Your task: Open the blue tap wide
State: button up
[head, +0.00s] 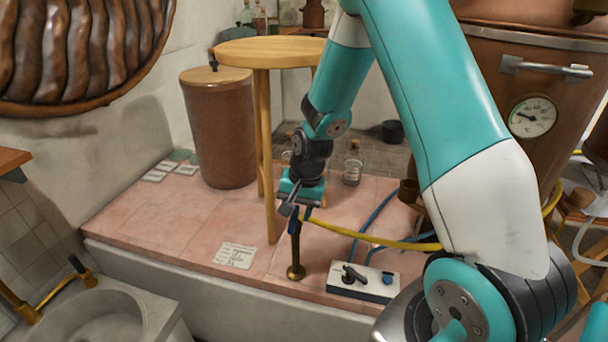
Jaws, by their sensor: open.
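A slim brass and dark post (295,262) stands on the pink tiled ledge on a round brass foot. My gripper (293,205) is at the top of this post, pointing down, and is open. The small parts there overlap, so I cannot tell whether the fingers touch anything. A small blue part (309,212) shows beside the fingers, possibly the blue tap's handle. Its exact shape and how far it is turned are not clear. A yellow hose (370,240) runs right from this spot, and a blue hose (366,226) lies behind it.
A white control box (348,291) with a black lever and blue knob sits at the ledge's front right. A wooden stool (262,150) stands close left of my gripper. A copper vessel (490,95) is at right, a basin (90,320) at lower left.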

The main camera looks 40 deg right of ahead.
notch_tip(320, 180, up, 13)
jog(key=s+d, duration=0.1)
jog(key=s, duration=0.1)
jog(key=shift+d, duration=0.4)
jog(key=shift+r, duration=0.1)
jog(key=s+a+r+n+y, duration=0.1)
jog(key=s+a+r+n, duration=0.3)
jog(key=s+a+n, duration=0.4)
jog(key=s+a+r+n+g+y, duration=0.1)
jog(key=s+a+r+n, duration=0.3)
jog(key=s+a+n, duration=0.4)
jog(key=s+a, duration=0.4)
jog(key=shift+s+r+g+y+p, duration=0.15)
jog(key=shift+r+g+y+p, duration=0.15)
jog(key=shift+p, duration=0.1)
jog(key=shift+d, duration=0.1)
